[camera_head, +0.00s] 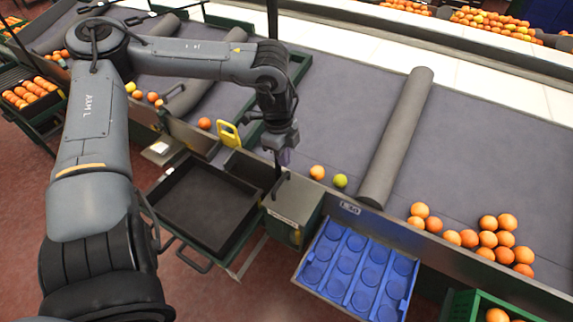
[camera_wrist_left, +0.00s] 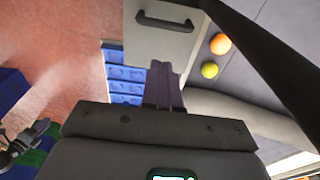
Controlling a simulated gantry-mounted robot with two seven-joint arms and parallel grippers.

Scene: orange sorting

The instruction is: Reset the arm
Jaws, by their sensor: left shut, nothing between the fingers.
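My left arm (camera_head: 90,200) comes in from the left and reaches over the conveyor. My left gripper (camera_head: 283,158) points down above the near edge of the belt, beside the grey metal box (camera_head: 295,198). Its fingers are shut and empty. In the left wrist view the closed fingers (camera_wrist_left: 165,70) show in front of the grey box with a black handle (camera_wrist_left: 168,22). My right gripper is in neither view.
An orange (camera_head: 317,172) and a yellow-green fruit (camera_head: 340,181) lie on the belt right of the gripper. A grey roller (camera_head: 398,135) crosses the belt. A blue tray (camera_head: 358,270) with empty round pockets and an empty black bin (camera_head: 205,205) stand in front. Several oranges (camera_head: 497,238) lie right.

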